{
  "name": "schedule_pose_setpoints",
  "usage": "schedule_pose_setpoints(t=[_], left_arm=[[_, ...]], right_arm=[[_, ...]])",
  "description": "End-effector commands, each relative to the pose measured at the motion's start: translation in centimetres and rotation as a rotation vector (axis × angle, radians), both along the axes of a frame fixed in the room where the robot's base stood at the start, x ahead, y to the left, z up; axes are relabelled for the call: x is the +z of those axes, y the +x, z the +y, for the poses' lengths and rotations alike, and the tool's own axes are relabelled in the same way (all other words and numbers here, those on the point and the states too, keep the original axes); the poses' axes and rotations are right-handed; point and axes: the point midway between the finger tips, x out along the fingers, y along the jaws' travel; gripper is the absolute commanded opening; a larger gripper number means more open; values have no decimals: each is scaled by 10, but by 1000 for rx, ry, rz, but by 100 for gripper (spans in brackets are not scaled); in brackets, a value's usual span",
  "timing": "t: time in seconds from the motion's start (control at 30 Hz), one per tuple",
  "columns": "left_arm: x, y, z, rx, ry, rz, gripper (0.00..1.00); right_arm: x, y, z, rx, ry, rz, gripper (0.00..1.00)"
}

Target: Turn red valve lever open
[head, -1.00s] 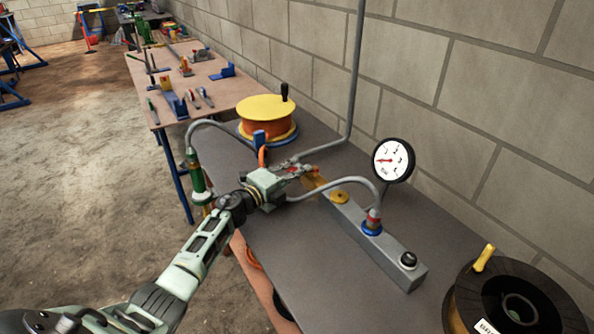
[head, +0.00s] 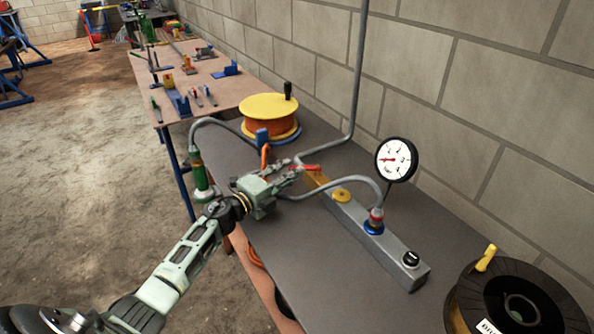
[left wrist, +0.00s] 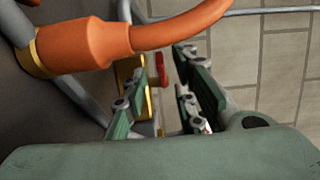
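The red valve lever (head: 306,168) shows just past my left gripper's fingertips in the head view, at the far end of the grey manifold block. It points to the right in the picture. In the left wrist view the lever (left wrist: 160,70) is a small red piece seen through the gap between the fingers. My left gripper (head: 292,174) is open, its two fingers (left wrist: 158,85) apart with nothing visibly held between them. I cannot tell whether a fingertip touches the lever. The valve body is mostly hidden. My right gripper is not in view.
A pressure gauge (head: 396,160) stands over the grey block (head: 385,243), with a black knob (head: 411,259) at its near end. An orange hose (left wrist: 180,28) crosses close above the fingers. A yellow-topped reel (head: 268,107) and a black reel (head: 515,305) flank the block.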

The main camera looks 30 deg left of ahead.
Motion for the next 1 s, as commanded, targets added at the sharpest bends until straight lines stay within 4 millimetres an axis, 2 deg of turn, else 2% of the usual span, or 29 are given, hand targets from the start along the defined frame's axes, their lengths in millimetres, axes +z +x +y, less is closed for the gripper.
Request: schedule_pose_setpoints(t=[0.1, 0.3, 0.67, 0.83, 1.0], left_arm=[[-1, -17, 4, -3, 3, 2, 26], [0, -33, 9, -2, 1, 1, 26], [0, -37, 10, -1, 1, 0, 26], [1, -37, 6, 9, 21, -10, 13], [4, -35, -11, 78, 156, -60, 0]], right_arm=[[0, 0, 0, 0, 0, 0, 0], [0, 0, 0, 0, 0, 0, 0], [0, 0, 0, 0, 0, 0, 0], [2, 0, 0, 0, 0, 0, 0], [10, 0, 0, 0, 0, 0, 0]])
